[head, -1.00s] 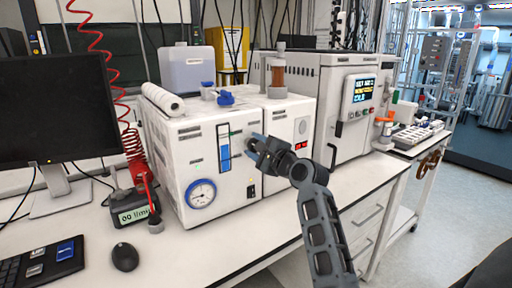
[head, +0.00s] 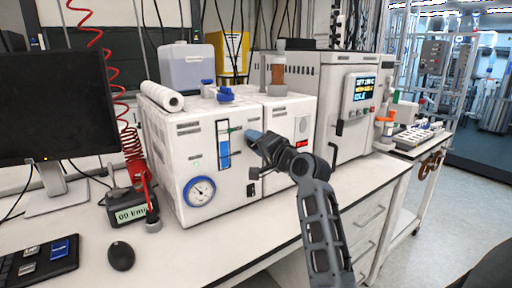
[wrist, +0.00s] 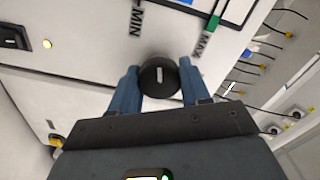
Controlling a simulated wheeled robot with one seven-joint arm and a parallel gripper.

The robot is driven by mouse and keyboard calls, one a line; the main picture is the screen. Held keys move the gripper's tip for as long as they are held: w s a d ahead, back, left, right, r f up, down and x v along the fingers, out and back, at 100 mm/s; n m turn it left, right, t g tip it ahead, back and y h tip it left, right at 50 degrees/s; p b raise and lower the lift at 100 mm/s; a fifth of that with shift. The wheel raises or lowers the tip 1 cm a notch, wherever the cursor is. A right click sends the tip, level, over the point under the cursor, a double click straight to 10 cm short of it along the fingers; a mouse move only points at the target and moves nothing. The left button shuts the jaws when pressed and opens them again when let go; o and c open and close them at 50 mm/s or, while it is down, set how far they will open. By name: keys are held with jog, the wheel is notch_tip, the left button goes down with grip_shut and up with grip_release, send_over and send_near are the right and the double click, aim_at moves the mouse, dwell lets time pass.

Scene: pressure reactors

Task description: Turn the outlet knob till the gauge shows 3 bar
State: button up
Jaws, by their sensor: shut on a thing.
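The outlet knob (wrist: 158,77) is round and black with a short white mark, on a white panel between the words MIN and MAX in the wrist view. My gripper (wrist: 158,84) has its two blue fingers on either side of the knob, shut on it. In the head view my gripper (head: 252,137) is at the front of the white reactor unit (head: 195,160) and hides the knob. The round, blue-rimmed gauge (head: 200,191) is low on the same front; its needle is too small to read surely.
A blue level column (head: 224,152) is left of my gripper. A small meter (head: 131,214) with a lit display, a monitor (head: 55,110) and a mouse (head: 121,256) stand to the left. A second white machine (head: 350,100) is at right. The bench front is clear.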

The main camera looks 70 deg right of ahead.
jog(key=n+b, duration=0.2)
jog(key=n, duration=0.3)
jog(key=shift+f+n, duration=0.15)
jog(key=shift+n, duration=0.15)
jog(key=n+b, duration=0.2)
jog(key=n, duration=0.3)
jog(key=shift+b, duration=0.35)
jog(key=n+b, duration=0.2)
jog(key=n, duration=0.4)
jog(key=n+b, duration=0.3)
jog(key=n, duration=0.2)
jog(key=shift+n, duration=0.6)
jog(key=o, duration=1.1)
jog(key=shift+c, duration=0.2)
jog(key=shift+a, duration=0.1)
jog(key=v, duration=0.7)
jog(key=shift+s, duration=0.35)
